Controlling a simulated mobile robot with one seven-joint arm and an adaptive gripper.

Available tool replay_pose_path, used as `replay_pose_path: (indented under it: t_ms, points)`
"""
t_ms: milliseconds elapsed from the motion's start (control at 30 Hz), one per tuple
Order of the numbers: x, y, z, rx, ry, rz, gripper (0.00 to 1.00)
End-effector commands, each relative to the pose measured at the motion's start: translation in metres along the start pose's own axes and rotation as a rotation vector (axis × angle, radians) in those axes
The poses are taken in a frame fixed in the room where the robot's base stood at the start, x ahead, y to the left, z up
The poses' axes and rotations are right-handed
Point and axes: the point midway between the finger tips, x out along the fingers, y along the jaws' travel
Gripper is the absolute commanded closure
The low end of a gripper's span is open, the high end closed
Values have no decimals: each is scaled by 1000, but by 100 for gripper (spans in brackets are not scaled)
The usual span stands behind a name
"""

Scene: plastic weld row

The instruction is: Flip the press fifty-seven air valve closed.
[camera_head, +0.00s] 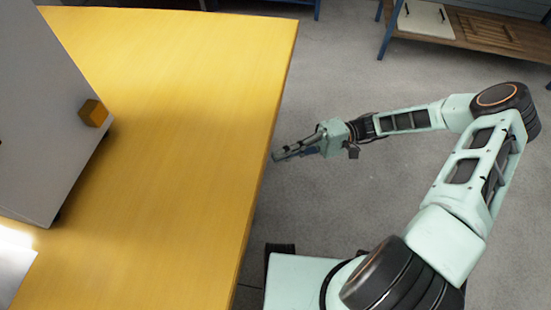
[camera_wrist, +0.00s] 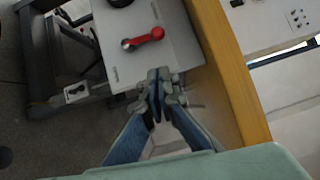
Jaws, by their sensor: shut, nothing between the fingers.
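In the wrist view, a red lever (camera_wrist: 143,39) with a round end at each side lies on a light grey panel (camera_wrist: 180,55). It looks like a valve handle, but any label is too small to read. My gripper (camera_wrist: 157,78) is shut and empty, its fingertips over the panel's lower edge in that picture, below the lever and apart from it. In the head view my gripper (camera_head: 276,157) is beside the right edge of the yellow table. The lever does not show in the head view.
The yellow table (camera_head: 190,110) bears a grey cabinet (camera_head: 50,120) with an orange knob (camera_head: 93,113). In the wrist view, a dark frame (camera_wrist: 38,60) and a small switch box (camera_wrist: 75,92) are left of the panel. A wooden bench (camera_head: 480,30) stands at the back right.

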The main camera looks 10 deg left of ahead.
Motion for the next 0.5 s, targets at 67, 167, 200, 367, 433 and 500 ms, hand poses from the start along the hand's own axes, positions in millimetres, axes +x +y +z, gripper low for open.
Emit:
replay_pose_path:
  t_ms: [67,167,200,367,433,500]
  points:
    - [-20,-2,-1,-1,3,1,100]
    - [-41,-2,0,0,1,1,100]
    - [-49,-2,0,-1,1,0,100]
    - [-69,-3,0,-1,0,-1,100]
    - [-74,-3,0,0,0,-1,100]
    - [-77,-3,1,0,0,-1,100]
